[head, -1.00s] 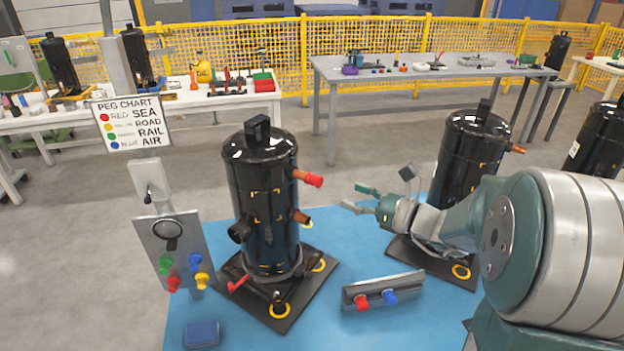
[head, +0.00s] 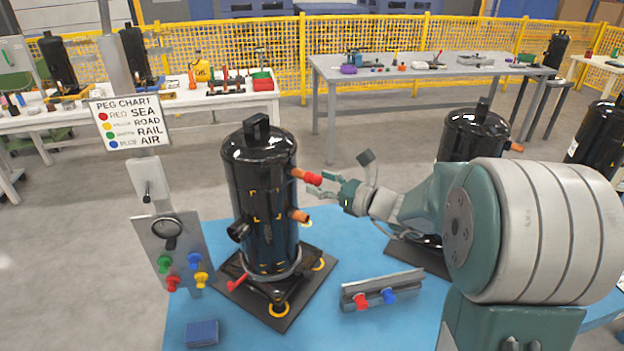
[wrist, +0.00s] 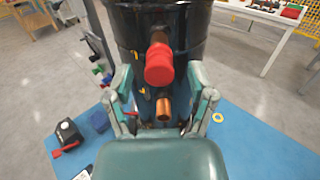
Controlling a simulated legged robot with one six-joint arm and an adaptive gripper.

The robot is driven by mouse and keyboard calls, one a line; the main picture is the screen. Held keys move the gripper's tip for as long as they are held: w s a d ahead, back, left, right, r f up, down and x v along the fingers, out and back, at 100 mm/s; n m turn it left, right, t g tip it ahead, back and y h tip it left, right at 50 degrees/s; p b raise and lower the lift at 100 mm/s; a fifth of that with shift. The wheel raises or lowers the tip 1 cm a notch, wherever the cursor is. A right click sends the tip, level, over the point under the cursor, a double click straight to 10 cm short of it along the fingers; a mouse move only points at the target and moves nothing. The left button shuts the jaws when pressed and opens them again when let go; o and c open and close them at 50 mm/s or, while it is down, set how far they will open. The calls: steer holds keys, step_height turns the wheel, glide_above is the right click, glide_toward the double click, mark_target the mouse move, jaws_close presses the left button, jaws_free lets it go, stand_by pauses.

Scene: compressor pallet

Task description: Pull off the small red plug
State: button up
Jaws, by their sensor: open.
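The small red plug (head: 314,179) caps the upper copper stub on the right side of the near black compressor (head: 262,200). In the wrist view the red plug (wrist: 159,66) faces the camera, above and ahead of the gap between my fingers. My gripper (head: 327,186) is open, its fingertips close to the plug from the right. In the wrist view my gripper's two fingers (wrist: 163,92) stand apart on either side, with nothing held. Whether a fingertip touches the plug I cannot tell. A lower open copper stub (wrist: 163,108) shows between the fingers.
A metal rack (head: 382,290) with a red and a blue peg stands on the blue mat (head: 250,335). A peg board (head: 172,255) stands left of the compressor. A second black compressor (head: 472,135) stands behind my arm. Floor behind the near compressor is clear.

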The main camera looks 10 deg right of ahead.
mark_target(320, 183)
steer(key=shift+w+a, duration=0.45)
stand_by(0.8)
jaws_close()
steer(key=shift+s+d, duration=0.15)
steer(key=shift+v, duration=2.85)
